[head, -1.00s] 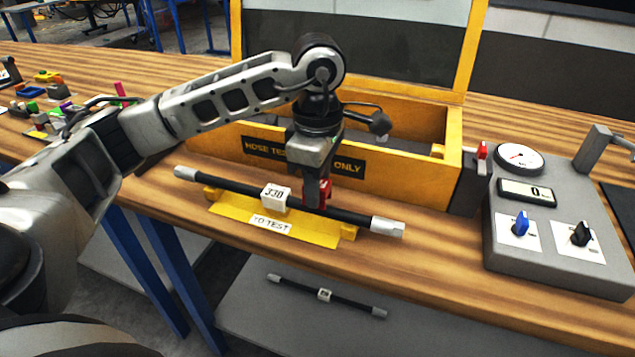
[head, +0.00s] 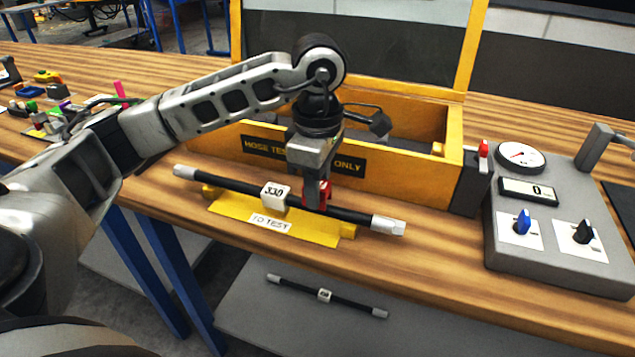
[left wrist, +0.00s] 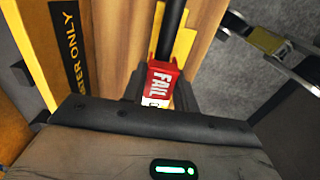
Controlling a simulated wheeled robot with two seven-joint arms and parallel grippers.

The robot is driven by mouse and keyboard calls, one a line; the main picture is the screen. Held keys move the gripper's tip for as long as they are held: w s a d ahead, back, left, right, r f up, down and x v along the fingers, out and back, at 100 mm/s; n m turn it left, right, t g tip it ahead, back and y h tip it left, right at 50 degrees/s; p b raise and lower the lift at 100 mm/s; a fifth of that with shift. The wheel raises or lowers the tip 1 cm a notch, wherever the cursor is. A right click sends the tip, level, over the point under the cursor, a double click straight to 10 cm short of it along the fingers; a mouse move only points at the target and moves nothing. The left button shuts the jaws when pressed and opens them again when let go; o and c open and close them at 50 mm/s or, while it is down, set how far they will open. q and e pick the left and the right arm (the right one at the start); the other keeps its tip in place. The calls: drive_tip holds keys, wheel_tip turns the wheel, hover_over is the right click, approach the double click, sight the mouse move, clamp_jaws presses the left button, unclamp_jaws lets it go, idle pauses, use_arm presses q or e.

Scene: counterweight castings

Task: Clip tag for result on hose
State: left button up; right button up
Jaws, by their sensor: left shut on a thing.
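A black hose (head: 237,186) with silver end fittings lies in a yellow cradle marked TO TEST (head: 312,232), with a white tag reading 330 (head: 275,196) on it. My left gripper (head: 316,203) points down at the hose, just right of the white tag. It is shut on a red tag (head: 323,193), which reads FAIL in the left wrist view (left wrist: 160,80). The red tag is at the hose, which runs on beyond it in that view. The fingers hide part of it, so I cannot tell whether it is fully clipped on.
A yellow open box (head: 405,180) with a raised lid stands just behind the hose. A grey test unit (head: 560,267) with gauge, display and knobs stands at right. Another tagged hose (head: 348,302) lies on a lower grey surface. Small coloured items (head: 55,92) lie far left.

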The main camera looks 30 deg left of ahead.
use_arm(q)
drive_tip(key=shift+f+b, duration=1.1)
drive_tip(key=shift+f, duration=0.15)
drive_tip(key=o, duration=0.8)
drive_tip(key=shift+r+p, duration=0.9)
drive_tip(key=shift+r, duration=0.35)
drive_tip(key=shift+r+p, duration=0.85)
drive_tip(key=shift+r, duration=0.45)
drive_tip(key=shift+r+p, duration=0.75)
drive_tip(key=shift+r, duration=0.4)
